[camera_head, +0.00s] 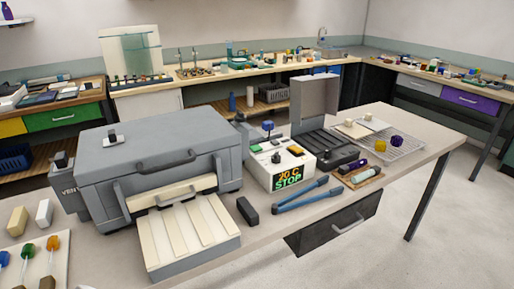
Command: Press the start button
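A white control box (257,170) stands on the bench at the middle of the view. Its lit display (288,177) shows orange and green text that reads like "20 C" and "STOP". I cannot tell from labels which control is the start button. Neither of my grippers shows in the head view.
A large grey lidded furnace (150,150) with a cream slatted tray (187,230) stands left of the box. Blue tongs (302,196) and a dark block (248,211) lie in front. A dark open-lidded device (315,100) and wire rack (400,148) are to the right.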

